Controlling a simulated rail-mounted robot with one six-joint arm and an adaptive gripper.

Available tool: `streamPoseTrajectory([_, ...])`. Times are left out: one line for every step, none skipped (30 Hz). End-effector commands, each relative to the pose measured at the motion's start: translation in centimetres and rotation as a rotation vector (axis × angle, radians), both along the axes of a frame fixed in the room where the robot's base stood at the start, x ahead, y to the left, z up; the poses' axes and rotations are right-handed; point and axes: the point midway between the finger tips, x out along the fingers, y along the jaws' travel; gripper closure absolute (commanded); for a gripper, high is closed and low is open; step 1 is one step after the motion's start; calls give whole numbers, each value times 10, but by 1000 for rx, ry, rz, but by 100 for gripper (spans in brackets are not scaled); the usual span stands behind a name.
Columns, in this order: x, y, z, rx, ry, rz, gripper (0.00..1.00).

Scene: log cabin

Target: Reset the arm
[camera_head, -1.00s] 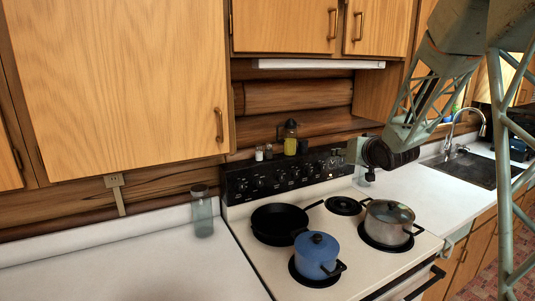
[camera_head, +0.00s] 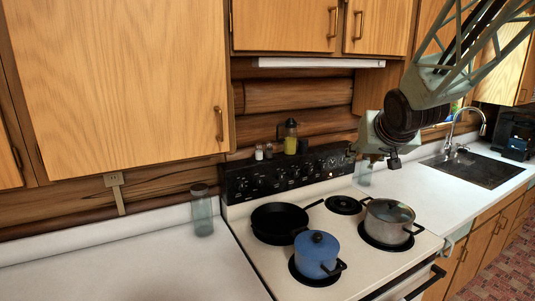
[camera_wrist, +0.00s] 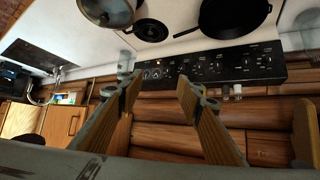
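My gripper (camera_head: 380,158) hangs at the end of my arm, above the counter at the right back of the stove, apart from the pots. In the wrist view its two fingers (camera_wrist: 157,92) are spread with nothing between them. The stove (camera_head: 268,218) bears a black frying pan (camera_head: 280,221), a blue lidded pot (camera_head: 317,258) and a grey lidded pot (camera_head: 389,220). The fingertips are small and partly unclear in the head view.
Wooden cabinets (camera_head: 120,85) hang above the counter. A glass (camera_head: 202,212) stands left of the stove. A sink (camera_head: 470,168) with a faucet lies to the right. The white counter (camera_head: 110,265) at left is mostly clear. A bottle (camera_head: 290,138) stands on the stove's back panel.

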Motion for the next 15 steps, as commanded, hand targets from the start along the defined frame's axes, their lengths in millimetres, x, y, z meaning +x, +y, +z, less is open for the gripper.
streamPoseTrajectory([-11,1,4,-3,8,-3,67])
streamPoseTrajectory([-18,2,5,-5,18,-6,67])
streamPoseTrajectory([-26,2,6,-8,28,-8,67])
streamPoseTrajectory([-33,3,6,-10,36,-10,67])
streamPoseTrajectory([-39,3,7,-12,43,-11,67])
streamPoseTrajectory([-48,4,8,-14,56,-14,67])
streamPoseTrajectory([-54,4,9,-15,62,-15,67])
streamPoseTrajectory([-61,5,9,-16,71,-18,67])
streamPoseTrajectory([-70,5,10,-19,81,-19,67])
streamPoseTrajectory([-77,6,10,-20,89,-20,67])
streamPoseTrajectory([-84,7,11,-22,98,-21,67])
streamPoseTrajectory([-93,7,11,-23,109,-23,67])
streamPoseTrajectory([-100,8,12,-24,116,-23,67])
streamPoseTrajectory([-107,9,12,-24,125,-25,67])
streamPoseTrajectory([-116,10,12,-26,135,-25,67])
